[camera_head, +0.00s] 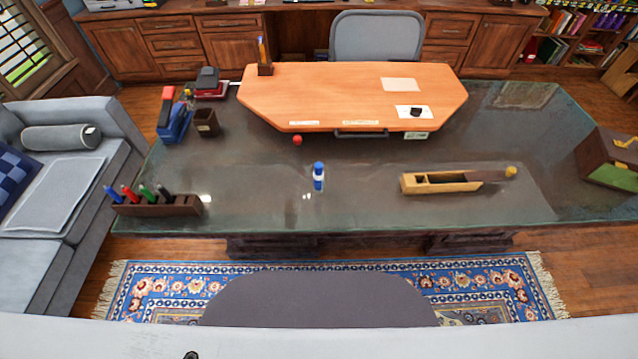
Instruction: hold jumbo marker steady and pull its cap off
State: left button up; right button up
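A jumbo marker (318,177) with a blue top and a white body with blue at its lower end stands upright on the dark glass-topped desk (260,195), near its front middle. Its blue cap (318,167) appears to be on. Nothing touches the marker. Neither of my grippers is in view.
A dark wooden holder (160,208) with several coloured markers stands at the desk's front left. A wooden box with a sliding lid (440,182) lies to the right. A red ball (297,140) and an orange board (340,90) are behind. Desk around the marker is clear.

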aim_at(318, 181)
jog(key=k+j+z, duration=0.75)
jog(key=k, duration=0.2)
jog(key=k+j+z, duration=0.35)
jog(key=k, duration=0.2)
jog(key=l, duration=0.1)
